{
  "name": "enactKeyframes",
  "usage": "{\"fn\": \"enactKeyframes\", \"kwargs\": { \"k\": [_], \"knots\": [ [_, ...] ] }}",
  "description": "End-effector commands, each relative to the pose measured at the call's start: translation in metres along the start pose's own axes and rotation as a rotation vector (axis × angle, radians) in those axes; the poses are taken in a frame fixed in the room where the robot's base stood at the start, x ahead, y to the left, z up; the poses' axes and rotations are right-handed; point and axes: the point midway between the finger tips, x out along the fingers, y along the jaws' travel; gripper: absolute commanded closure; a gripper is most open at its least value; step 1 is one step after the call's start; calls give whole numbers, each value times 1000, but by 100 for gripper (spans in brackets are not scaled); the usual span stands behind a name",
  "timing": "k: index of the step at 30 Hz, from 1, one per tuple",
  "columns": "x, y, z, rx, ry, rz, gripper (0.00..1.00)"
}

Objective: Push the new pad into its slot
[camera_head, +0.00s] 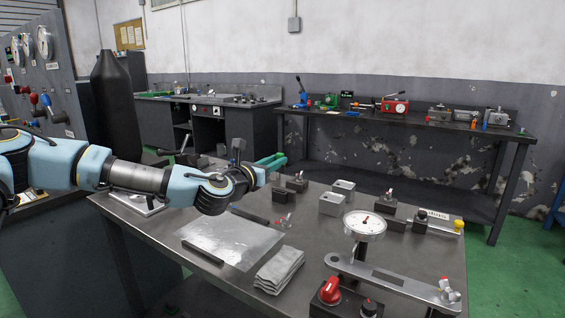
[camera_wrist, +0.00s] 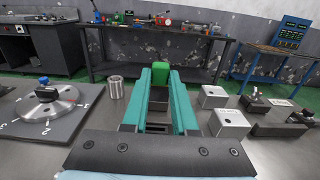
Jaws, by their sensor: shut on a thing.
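My gripper (camera_head: 270,162) is out over the back of the metal workbench (camera_head: 315,240). In the wrist view its two teal fingers (camera_wrist: 160,80) reach forward, close together at the tips. They are shut on a small bright green block (camera_wrist: 160,71), with a dark part visible below it. I cannot tell for sure whether this block is the new pad. The fingers hide its sides. A dark flat bar (camera_head: 216,256) lies along the front of a clear plastic sheet (camera_head: 235,240). Another dark bar (camera_head: 250,215) lies behind that sheet. I cannot make out the slot.
In the wrist view a numbered dial plate (camera_wrist: 47,103) and a metal cylinder (camera_wrist: 116,87) stand left of the fingers. Grey blocks (camera_wrist: 230,124) stand close on the right.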

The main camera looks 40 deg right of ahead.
Motion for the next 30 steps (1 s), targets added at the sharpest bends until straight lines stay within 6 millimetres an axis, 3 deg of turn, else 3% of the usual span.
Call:
{"fn": "enactKeyframes", "kwargs": {
  "k": [14, 30],
  "knots": [
    [-2, 0, -2, 0, -4, 0, 100],
    [-2, 0, -44, -1, -4, 1, 100]
  ]
}}
